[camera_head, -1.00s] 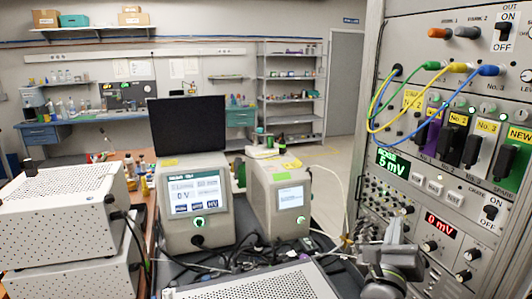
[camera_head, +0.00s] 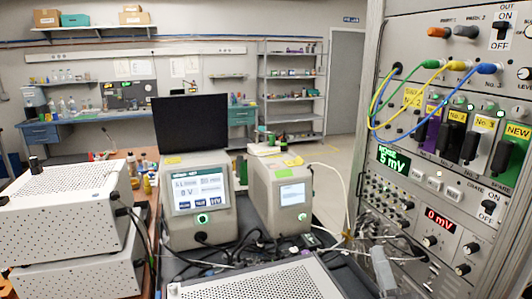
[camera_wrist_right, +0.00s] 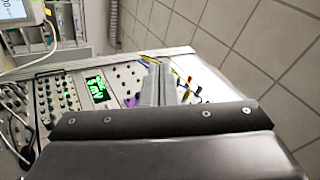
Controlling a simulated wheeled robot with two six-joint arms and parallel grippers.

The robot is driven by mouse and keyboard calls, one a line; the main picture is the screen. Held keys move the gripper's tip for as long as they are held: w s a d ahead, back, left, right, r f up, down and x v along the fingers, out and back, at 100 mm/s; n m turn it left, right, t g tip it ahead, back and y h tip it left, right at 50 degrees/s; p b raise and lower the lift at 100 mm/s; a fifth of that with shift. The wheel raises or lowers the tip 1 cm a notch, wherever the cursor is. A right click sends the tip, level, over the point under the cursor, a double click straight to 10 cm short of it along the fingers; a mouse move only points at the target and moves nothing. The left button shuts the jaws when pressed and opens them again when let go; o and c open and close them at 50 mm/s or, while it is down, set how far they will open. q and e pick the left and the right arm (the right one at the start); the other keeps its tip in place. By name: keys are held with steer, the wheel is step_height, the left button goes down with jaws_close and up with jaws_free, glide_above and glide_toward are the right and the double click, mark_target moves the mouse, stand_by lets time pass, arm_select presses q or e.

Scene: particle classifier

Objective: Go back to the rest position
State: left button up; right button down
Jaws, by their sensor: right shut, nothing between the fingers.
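My right gripper (camera_head: 381,270) shows low in the head view, in front of the lower part of the instrument rack (camera_head: 375,100). In the right wrist view its two fingers (camera_wrist_right: 165,75) are together, with nothing between them. The fingers point toward the rack face, and I see no contact with it. My left gripper is not in view.
The rack holds a green display (camera_head: 395,160), a red display (camera_head: 440,218) and several coloured modules. Yellow, green and blue cables (camera_head: 415,122) loop across its front. Two instruments with screens (camera_head: 200,225) and white perforated boxes (camera_head: 65,215) stand left. Open floor lies behind.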

steer(key=s+a+f+n+g+y, duration=0.1)
steer(key=s+f+n+g, duration=0.4)
steer(key=f, duration=0.5)
steer(key=s+a+f+n+g+y, duration=0.1)
steer(key=s+f+n+g, duration=0.2)
steer(key=f+n+g, duration=0.6)
steer(key=s+d+f+m+g+h, duration=0.1)
steer(key=s+d+f+g+h, duration=0.3)
steer(key=s+d+f, duration=0.4)
steer(key=s+d+f+g+h, duration=0.3)
steer(key=s+d+f+h, duration=0.15)
steer(key=s, duration=0.45)
step_height(320, 180, down, 25)
steer(key=d+g+y, duration=0.1)
steer(key=d, duration=0.1)
steer(key=s+a+f+g, duration=0.1)
steer(key=s+a+f, duration=0.1)
steer(key=s+f, duration=1.3)
steer(key=shift+f+y, duration=0.35)
